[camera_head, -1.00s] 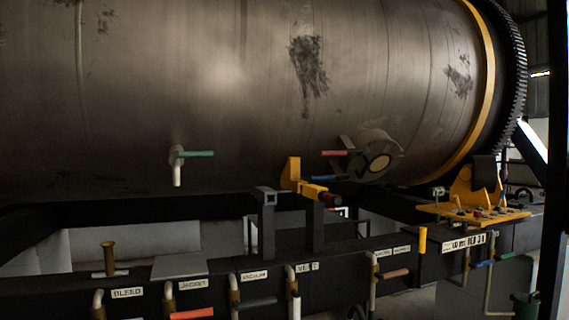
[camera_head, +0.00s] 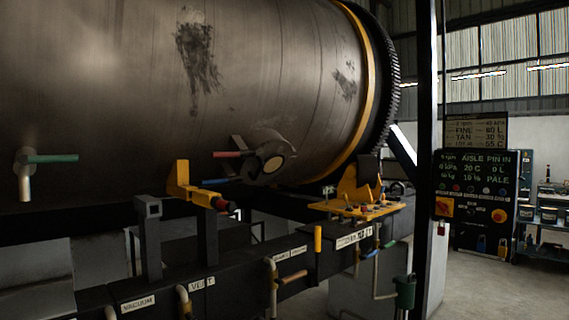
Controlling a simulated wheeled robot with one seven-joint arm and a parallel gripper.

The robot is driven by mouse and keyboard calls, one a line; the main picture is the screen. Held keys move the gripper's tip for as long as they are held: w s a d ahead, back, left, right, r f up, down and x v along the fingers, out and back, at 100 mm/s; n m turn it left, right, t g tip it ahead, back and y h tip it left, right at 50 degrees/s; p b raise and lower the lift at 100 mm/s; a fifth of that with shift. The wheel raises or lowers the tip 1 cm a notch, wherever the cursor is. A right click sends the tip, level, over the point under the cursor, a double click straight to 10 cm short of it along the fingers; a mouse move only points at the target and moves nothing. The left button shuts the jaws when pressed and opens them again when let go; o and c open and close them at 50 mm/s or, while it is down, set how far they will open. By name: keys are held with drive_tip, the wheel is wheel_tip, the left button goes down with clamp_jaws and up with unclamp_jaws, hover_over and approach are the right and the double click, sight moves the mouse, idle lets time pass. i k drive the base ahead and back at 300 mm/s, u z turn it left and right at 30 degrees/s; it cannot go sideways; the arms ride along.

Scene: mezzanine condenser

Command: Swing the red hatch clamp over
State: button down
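On the side of the big dark drum (camera_head: 110,90) is a round hatch (camera_head: 270,163) with a pale disc on its face. A clamp handle with a red grip (camera_head: 230,154) sticks out to the left of the hatch's upper part. A second handle with a blue grip (camera_head: 215,182) sticks out left, lower down. Both lie roughly level. No part of my gripper shows, so its opening and place cannot be seen.
A yellow bracket (camera_head: 183,180) with a red-tipped dark end stands in front of the drum, below left of the hatch. A green-handled tap (camera_head: 50,158) is at far left. A labelled pipe rail (camera_head: 235,282) runs along the front. A dark post (camera_head: 426,150) and control panel (camera_head: 475,190) stand right, beside open floor (camera_head: 490,285).

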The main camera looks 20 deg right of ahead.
sight(244, 155)
drive_tip(key=z, duration=0.3)
drive_tip(key=i, duration=1.4)
drive_tip(key=u, duration=0.65)
